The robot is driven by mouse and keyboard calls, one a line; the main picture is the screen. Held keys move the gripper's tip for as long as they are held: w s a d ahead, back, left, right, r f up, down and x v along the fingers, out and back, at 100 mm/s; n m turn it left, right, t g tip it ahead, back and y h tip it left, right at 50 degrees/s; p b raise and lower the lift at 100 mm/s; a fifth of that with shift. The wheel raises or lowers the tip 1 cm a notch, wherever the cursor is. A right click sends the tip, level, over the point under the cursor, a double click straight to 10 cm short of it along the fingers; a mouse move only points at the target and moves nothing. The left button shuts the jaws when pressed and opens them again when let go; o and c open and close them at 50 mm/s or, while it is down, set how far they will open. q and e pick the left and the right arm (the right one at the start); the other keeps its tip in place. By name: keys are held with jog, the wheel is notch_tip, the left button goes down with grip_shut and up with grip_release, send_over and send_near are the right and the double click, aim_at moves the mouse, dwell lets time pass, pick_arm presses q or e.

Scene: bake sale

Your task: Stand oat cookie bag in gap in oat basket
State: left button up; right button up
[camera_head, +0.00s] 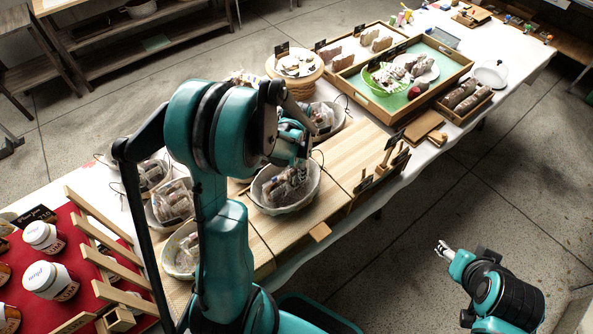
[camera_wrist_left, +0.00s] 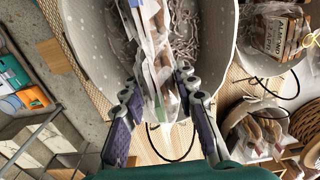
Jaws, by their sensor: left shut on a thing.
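My left gripper (camera_wrist_left: 158,80) is shut on a clear bag (camera_wrist_left: 155,45) of cookies, taken to be the oat cookie bag, which hangs edge-on between the fingers. It is over a pale grey oval basket (camera_wrist_left: 95,45) with shredded paper filler at the bottom. In the head view this basket (camera_head: 267,208) stands on the wooden board with bags in it, and my left gripper (camera_head: 291,150) is above its far side. My arm hides part of it. Whether the bag touches the filler cannot be told. My right gripper (camera_head: 445,249) is over the floor, apart from the table; its finger gap is unclear.
Other baskets with bags stand close by, one at the lower left (camera_head: 180,262) and one behind (camera_head: 335,118). A wooden tray (camera_head: 362,95) with a green bowl is at the back. Jars (camera_head: 50,280) stand on red cloth at the left. The wooden board (camera_head: 345,150) is clear right of the basket.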

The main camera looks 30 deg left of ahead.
pick_arm(q)
jog(key=shift+f+b, duration=0.3)
jog(key=shift+f, duration=0.05)
jog(key=o, duration=0.9)
notch_tip(320, 180, up, 12)
jog(key=p, duration=0.8)
jog(key=shift+r+p, duration=0.15)
jog(key=shift+p, duration=0.2)
